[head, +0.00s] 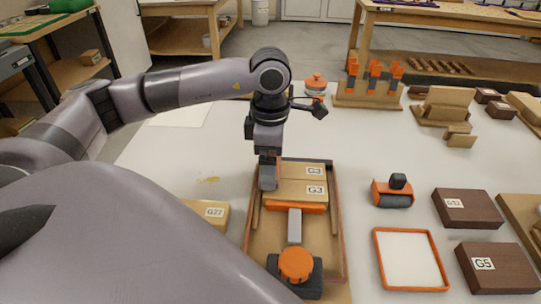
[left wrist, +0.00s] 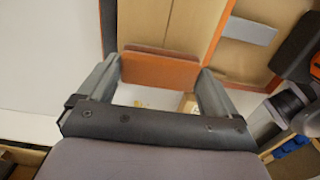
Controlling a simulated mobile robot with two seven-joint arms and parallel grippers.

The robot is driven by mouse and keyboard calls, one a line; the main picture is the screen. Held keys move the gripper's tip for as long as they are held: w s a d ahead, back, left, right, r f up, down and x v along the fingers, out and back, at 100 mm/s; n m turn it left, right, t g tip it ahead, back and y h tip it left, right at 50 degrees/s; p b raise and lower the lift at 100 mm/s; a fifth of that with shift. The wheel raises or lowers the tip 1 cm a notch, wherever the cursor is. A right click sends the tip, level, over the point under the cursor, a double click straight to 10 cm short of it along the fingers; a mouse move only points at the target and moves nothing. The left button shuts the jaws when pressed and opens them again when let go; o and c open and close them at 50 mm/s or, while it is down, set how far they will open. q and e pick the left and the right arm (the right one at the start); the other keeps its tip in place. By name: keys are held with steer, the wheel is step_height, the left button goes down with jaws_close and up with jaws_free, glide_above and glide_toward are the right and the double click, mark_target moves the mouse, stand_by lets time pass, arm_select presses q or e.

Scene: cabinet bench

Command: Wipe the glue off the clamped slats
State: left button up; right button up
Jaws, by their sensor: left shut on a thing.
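Two light wood slats marked G3 (head: 313,189) lie side by side in a shallow tray with a reddish-brown rim (head: 340,245). A clamp with an orange knob (head: 295,264), a grey bar and an orange jaw presses against their near side. My left gripper (head: 268,184) points down at the left end of the slats. In the left wrist view its fingers (left wrist: 158,75) are shut on an orange-brown block (left wrist: 160,71), whose kind I cannot tell. The gripper hides the slats' left ends. I cannot make out glue on the slats.
A yellowish smear (head: 208,180) is on the white table beside a block marked G27 (head: 213,212). Right of the tray are an orange-and-black tool (head: 393,191), an orange-framed white tray (head: 409,259) and dark blocks (head: 468,208). An orange-lidded jar (head: 315,84) stands behind.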

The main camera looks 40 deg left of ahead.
arm_select(q)
steer(key=shift+r+p, duration=1.6)
steer(key=shift+r, duration=1)
